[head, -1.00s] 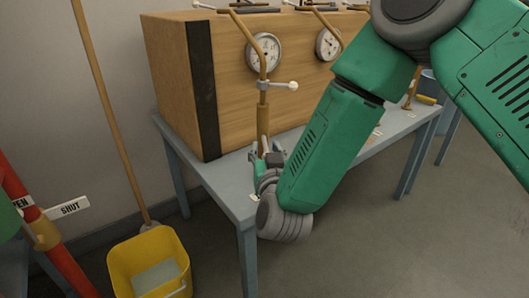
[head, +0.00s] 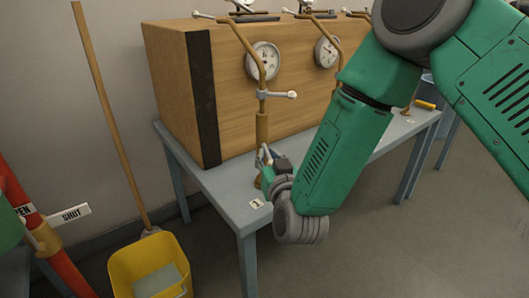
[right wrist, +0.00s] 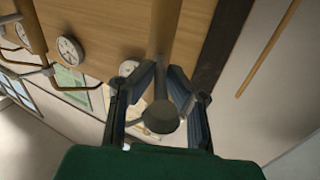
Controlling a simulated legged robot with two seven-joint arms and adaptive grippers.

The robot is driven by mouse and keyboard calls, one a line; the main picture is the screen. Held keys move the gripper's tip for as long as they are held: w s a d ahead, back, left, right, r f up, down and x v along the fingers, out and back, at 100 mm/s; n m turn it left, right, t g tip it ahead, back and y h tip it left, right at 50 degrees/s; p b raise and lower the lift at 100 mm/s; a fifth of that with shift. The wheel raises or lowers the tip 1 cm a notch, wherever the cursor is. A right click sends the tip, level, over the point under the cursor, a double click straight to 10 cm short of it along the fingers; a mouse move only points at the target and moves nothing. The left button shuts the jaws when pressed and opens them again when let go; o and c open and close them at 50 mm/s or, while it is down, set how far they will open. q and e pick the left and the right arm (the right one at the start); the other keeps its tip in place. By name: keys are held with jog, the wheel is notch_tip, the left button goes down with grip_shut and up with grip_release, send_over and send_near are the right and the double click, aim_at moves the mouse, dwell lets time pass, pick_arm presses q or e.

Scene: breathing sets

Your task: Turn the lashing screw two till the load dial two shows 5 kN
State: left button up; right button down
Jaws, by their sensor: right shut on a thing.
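The nearest lashing screw (head: 262,127) is an upright brass-coloured rod with a white-knobbed side lever, in front of the wooden crate. I cannot read its number for sure. My right gripper (head: 266,160) is shut on its lower part, just above the table. In the right wrist view the two fingers (right wrist: 160,92) stand on either side of the screw's rod (right wrist: 165,40), with a round grey end between them. The white dial (head: 264,60) behind this screw is too small to read. A second dial (head: 326,52) is further right. My left gripper is out of view.
The crate (head: 185,90) stands on a grey-blue table (head: 225,200) with small number tags. The floor at right is clear.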

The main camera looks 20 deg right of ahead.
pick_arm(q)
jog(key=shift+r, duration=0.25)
pick_arm(e)
jog(key=shift+d+n+y, duration=0.3)
jog(key=shift+y, duration=0.2)
jog(key=c, duration=1.6)
grip_release()
jog(key=shift+s, duration=0.1)
jog(key=shift+s+f, duration=0.1)
jog(key=shift+s, duration=0.2)
jog(key=s, duration=1.1)
